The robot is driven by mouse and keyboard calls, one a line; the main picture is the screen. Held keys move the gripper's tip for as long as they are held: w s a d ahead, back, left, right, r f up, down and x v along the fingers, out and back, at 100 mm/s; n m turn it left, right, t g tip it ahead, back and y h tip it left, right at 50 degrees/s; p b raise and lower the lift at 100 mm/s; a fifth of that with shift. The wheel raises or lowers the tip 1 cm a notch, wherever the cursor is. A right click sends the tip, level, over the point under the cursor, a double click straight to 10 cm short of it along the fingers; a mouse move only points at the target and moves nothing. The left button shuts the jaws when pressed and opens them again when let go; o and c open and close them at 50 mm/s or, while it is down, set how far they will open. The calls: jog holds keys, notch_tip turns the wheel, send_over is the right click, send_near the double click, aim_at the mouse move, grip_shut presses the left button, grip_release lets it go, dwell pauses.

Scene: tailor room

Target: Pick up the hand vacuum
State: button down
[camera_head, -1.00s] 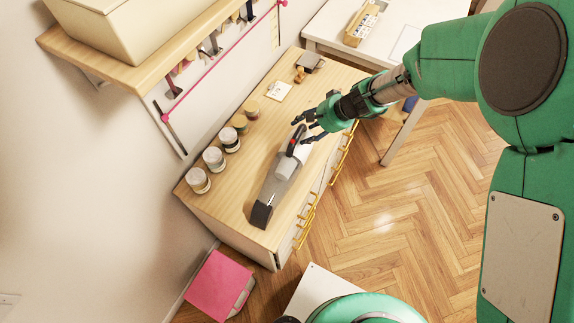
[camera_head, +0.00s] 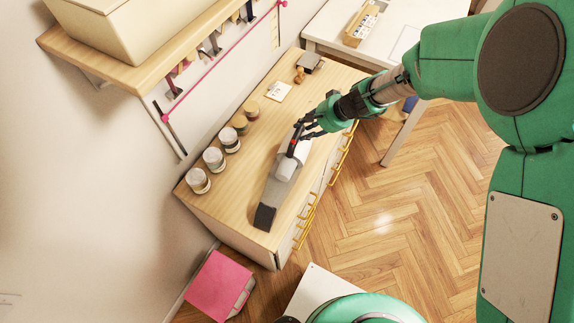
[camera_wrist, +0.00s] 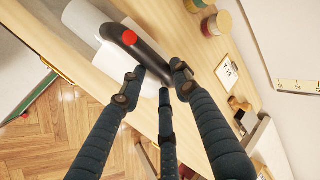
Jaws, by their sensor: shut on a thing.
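The hand vacuum (camera_head: 281,176) lies along the wooden top of the drawer cabinet, with its dark nozzle toward the front and its handle toward my arm. It has a grey and white body, a black handle and a red button. My gripper (camera_head: 307,130) is at the handle end and shut on the handle. In the wrist view the fingers of my gripper (camera_wrist: 158,85) close around the end of the black handle of the hand vacuum (camera_wrist: 135,45). The vacuum appears to rest on the cabinet; any small gap beneath it cannot be told.
Several jars (camera_head: 214,159) stand along the wall side of the cabinet top (camera_head: 245,185). A small card (camera_head: 278,91) and a stamp (camera_head: 299,75) lie beyond the gripper. A shelf (camera_head: 150,70) with hanging tools is above. Yellow drawer handles (camera_head: 306,226) line the cabinet front.

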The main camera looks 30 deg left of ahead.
dwell(0.5)
jog(key=shift+r, duration=1.8)
jog(key=shift+s+d, duration=0.2)
jog(key=s+d+r, duration=0.1)
jog(key=s+d, duration=0.9)
jog(key=s, duration=0.1)
jog(key=shift+s+r, duration=0.15)
jog(key=shift+s, duration=0.25)
jog(key=shift+w, duration=0.1)
